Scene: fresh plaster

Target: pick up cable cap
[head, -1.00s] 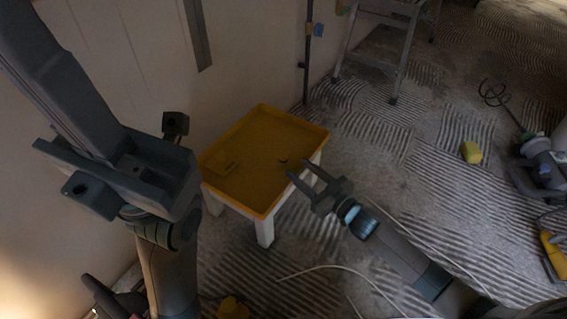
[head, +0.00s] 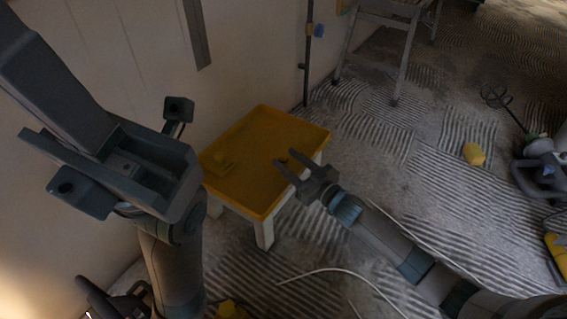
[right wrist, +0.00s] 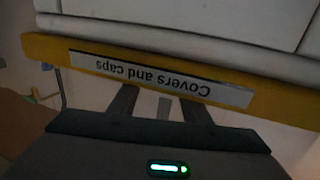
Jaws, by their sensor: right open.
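A yellow tray (head: 262,128) lies on a low white stand by the wall. In the right wrist view its rim (right wrist: 50,48) carries an upside-down label reading "Covers and caps". A small dark piece (head: 284,161), perhaps the cable cap, shows in the tray between my right gripper's fingers; I cannot tell its shape. My right gripper (head: 283,158) is open, its fingers reaching over the tray's right side. In the right wrist view its fingers (right wrist: 160,95) point at the labelled rim, which hides the tray's inside. My left arm fills the left side, its gripper out of view.
A yellow block (head: 473,154) and a mixer (head: 541,160) are on the ridged floor at right. A ladder (head: 405,60) stands behind. A pale cable (head: 335,270) runs across the floor near my right arm.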

